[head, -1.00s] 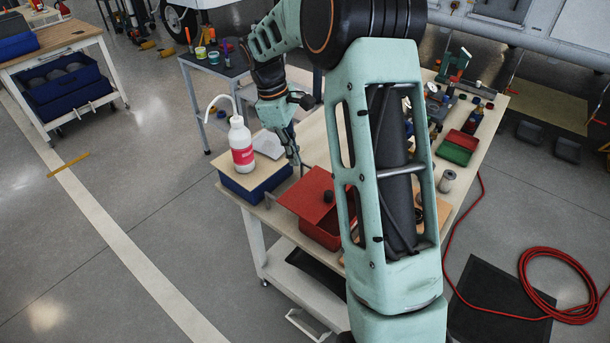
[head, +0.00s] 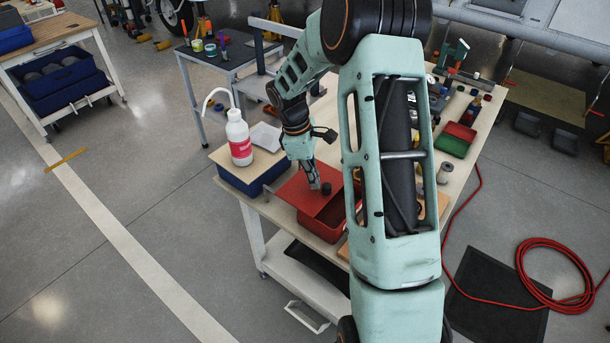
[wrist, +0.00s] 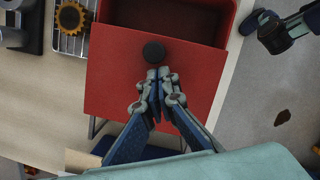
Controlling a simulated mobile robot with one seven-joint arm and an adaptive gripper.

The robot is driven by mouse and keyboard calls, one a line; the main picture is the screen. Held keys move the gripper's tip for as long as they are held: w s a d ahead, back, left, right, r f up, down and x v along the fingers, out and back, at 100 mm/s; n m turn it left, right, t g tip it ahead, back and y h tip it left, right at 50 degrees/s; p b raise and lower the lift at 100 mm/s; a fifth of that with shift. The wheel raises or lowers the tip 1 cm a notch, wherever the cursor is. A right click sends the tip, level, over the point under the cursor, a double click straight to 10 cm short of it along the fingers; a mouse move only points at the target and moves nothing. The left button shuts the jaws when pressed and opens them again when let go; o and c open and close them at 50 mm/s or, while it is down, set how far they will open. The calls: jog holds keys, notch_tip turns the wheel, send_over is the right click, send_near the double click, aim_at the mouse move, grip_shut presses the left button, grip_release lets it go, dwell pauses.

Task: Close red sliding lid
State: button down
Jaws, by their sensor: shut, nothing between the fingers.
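The red sliding lid (head: 299,191) lies across the top of a red box (head: 324,229) on the workbench. It is partly open: the wrist view shows the lid (wrist: 120,81) with the dark inside of the box (wrist: 187,20) beyond its far edge. A round black knob (wrist: 154,51) stands on the lid, and it also shows in the head view (head: 327,188). My gripper (wrist: 159,73) is shut and empty, its fingertips right beside the knob on its near side. I cannot tell whether the tips touch the knob.
A white bottle with a red label (head: 239,139) stands on a blue box (head: 238,180) left of the lid. A red and green tray (head: 455,142) sits farther right on the bench. An orange gear (wrist: 70,18) lies on a wire rack beside the red box.

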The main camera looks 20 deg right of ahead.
aim_at(326, 201)
jog(key=shift+d, duration=0.1)
jog(key=s+d, duration=0.4)
jog(key=s, duration=0.2)
jog(key=shift+s+d, duration=0.2)
jog(key=shift+s, duration=0.2)
jog(key=w+a, duration=0.1)
jog(key=a, duration=0.1)
jog(key=w+a+r, duration=0.1)
jog(key=a, duration=0.1)
jog(key=shift+w+p, duration=0.3)
jog(key=v, duration=0.9)
